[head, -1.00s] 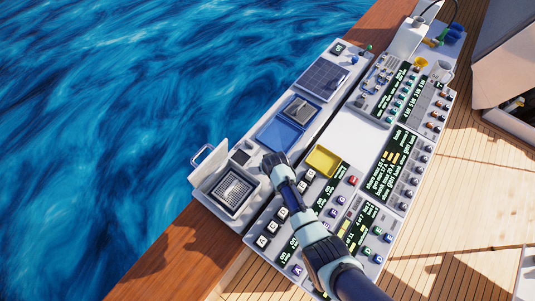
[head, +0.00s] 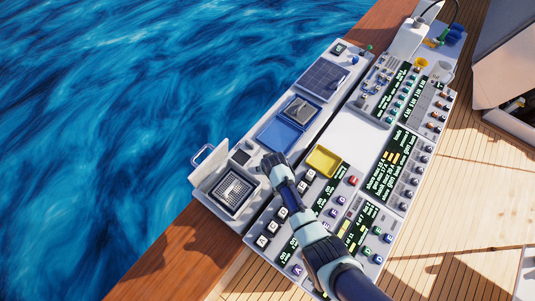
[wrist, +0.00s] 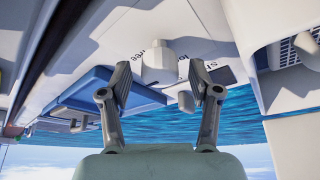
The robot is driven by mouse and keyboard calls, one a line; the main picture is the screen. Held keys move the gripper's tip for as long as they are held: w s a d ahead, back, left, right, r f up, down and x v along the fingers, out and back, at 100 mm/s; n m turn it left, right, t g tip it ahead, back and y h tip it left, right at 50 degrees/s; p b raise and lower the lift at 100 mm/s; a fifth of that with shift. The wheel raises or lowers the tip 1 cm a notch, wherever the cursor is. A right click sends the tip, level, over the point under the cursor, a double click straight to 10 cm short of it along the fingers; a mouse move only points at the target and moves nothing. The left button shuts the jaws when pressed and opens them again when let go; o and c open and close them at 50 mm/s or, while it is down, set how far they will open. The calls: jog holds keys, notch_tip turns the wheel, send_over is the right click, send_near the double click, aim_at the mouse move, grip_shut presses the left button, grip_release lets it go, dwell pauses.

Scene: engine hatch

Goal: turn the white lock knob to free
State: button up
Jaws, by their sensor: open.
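The white lock knob (wrist: 158,62) stands out from a pale panel in the wrist view, beside printed lettering that includes "free". My gripper (wrist: 160,84) is open, with one dark fingertip on each side of the knob in the picture. I cannot tell whether either finger touches it. In the head view my gripper (head: 270,163) is over the left part of the console, near the grated box, and the knob is not clearly visible there.
A blue tray (head: 272,136) lies beyond my gripper, and it also shows in the wrist view (wrist: 88,88). A box with a grating (head: 228,203) and a raised lid stands to the left. Panels with several knobs and a yellow tray (head: 324,160) lie to the right. Water borders the deck.

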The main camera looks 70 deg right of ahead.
jog(key=v, duration=1.2)
